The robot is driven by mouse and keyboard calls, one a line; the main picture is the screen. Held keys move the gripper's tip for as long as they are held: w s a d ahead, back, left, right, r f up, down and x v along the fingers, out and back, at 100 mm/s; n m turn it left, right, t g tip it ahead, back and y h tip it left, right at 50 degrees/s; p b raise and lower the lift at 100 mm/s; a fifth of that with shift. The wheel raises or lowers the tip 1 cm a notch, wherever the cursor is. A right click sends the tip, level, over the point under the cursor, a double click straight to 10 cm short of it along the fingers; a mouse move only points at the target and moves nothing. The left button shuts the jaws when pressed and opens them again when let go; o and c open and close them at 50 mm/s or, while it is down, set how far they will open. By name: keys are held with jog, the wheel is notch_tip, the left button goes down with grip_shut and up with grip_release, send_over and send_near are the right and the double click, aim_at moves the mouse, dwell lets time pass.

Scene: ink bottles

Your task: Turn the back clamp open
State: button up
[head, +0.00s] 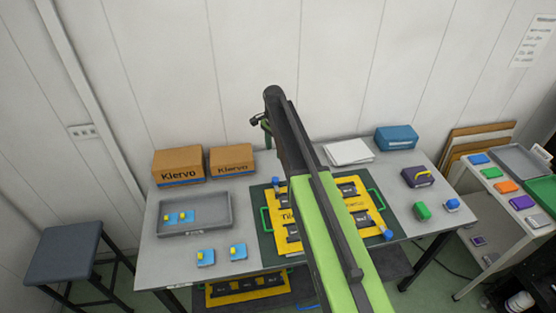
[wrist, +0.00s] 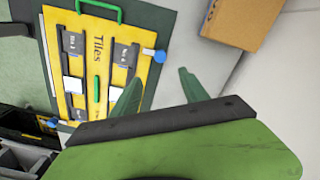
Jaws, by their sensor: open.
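The yellow tile board (head: 277,215) lies on a dark green mat in the middle of the table, partly hidden by my arm. The back clamp's blue knob (head: 276,181) stands at the board's back edge; it also shows in the wrist view (wrist: 160,56). Another blue clamp knob (head: 388,234) is at the board's front right corner, and at lower left in the wrist view (wrist: 52,122). My gripper (wrist: 160,92) is open and empty, its two green fingers apart. In the wrist view the back knob appears beyond and between the fingertips, not touching them.
Two cardboard boxes (head: 178,166) stand at the back left, behind a grey tray (head: 216,223). Blue blocks with yellow tops (head: 205,257) lie in front of it. White paper (head: 348,152) and a blue box (head: 396,138) are at the back right.

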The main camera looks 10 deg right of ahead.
aim_at(275, 179)
jog(key=f+b, duration=0.5)
jog(key=b, duration=0.1)
jog(key=f+b, duration=1.2)
jog(key=shift+w+d+f, duration=0.1)
jog(key=shift+d+f, duration=0.1)
jog(key=shift+d, duration=0.05)
jog(key=shift+r, duration=0.1)
grip_shut()
